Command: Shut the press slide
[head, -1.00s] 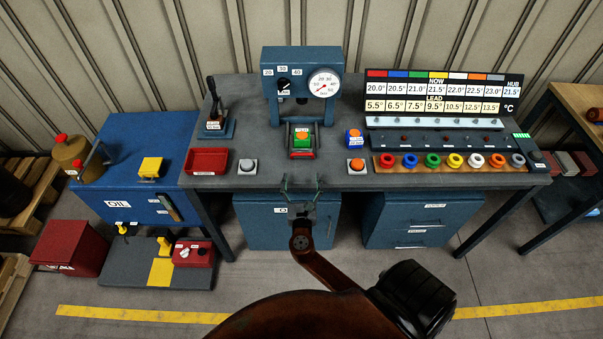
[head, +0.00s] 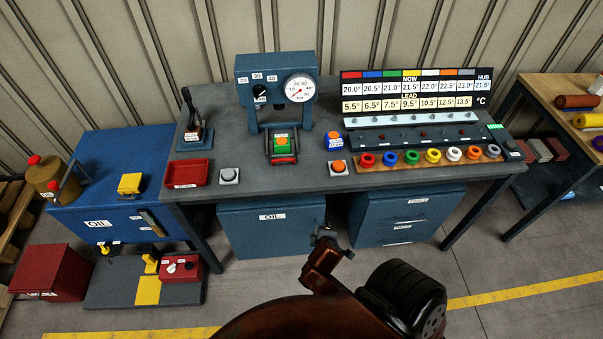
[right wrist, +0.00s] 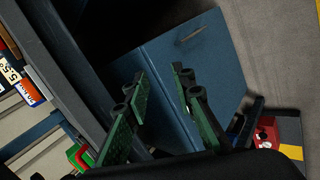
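The press (head: 276,66) is a blue frame with a dial and a round gauge, standing at the back of the bench. Its slide (head: 284,159) shows under the frame as a red-edged tray, with a green block (head: 282,144) bearing an orange top on it. I cannot tell how far the slide is out. My right gripper (head: 325,232) is in front of the bench, below its front edge and apart from the slide. In the right wrist view its two green-padded fingers (right wrist: 165,108) are spread with nothing between them. My left gripper is not in view.
The grey bench (head: 260,188) also bears a black lever (head: 190,112), a red tray (head: 187,173), a grey button (head: 229,176), blue and orange buttons and a row of coloured rings. Blue cabinets (head: 270,230) stand below. Floor in front is open.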

